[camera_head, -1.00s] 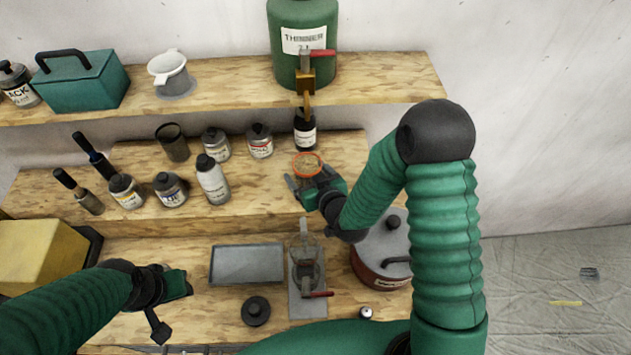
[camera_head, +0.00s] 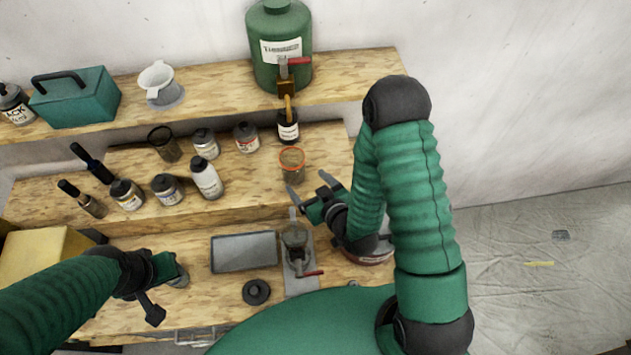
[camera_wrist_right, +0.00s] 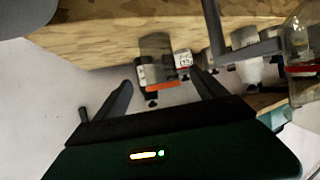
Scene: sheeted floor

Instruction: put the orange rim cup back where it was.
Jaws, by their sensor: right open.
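The orange rim cup (camera_head: 292,165), a see-through cup with an orange rim, stands upright on the middle wooden shelf (camera_head: 235,205), in front of the dark bottle. My right gripper (camera_head: 308,186) is open and empty, just in front of the cup and apart from it. In the right wrist view the cup (camera_wrist_right: 155,55) appears upside down beyond the two spread fingers. My left gripper (camera_head: 168,268) hovers over the lower bench at the left; its jaws are too unclear to read, and a small grey object shows beside it.
Bottles and cans (camera_head: 207,178) stand left of the cup, with a dark mesh cup (camera_head: 163,144). A green tank (camera_head: 280,45) with a red-handled tap is above. A grey tray (camera_head: 243,252) and a tap stand (camera_head: 297,262) are on the lower bench. The shelf right of the cup is clear.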

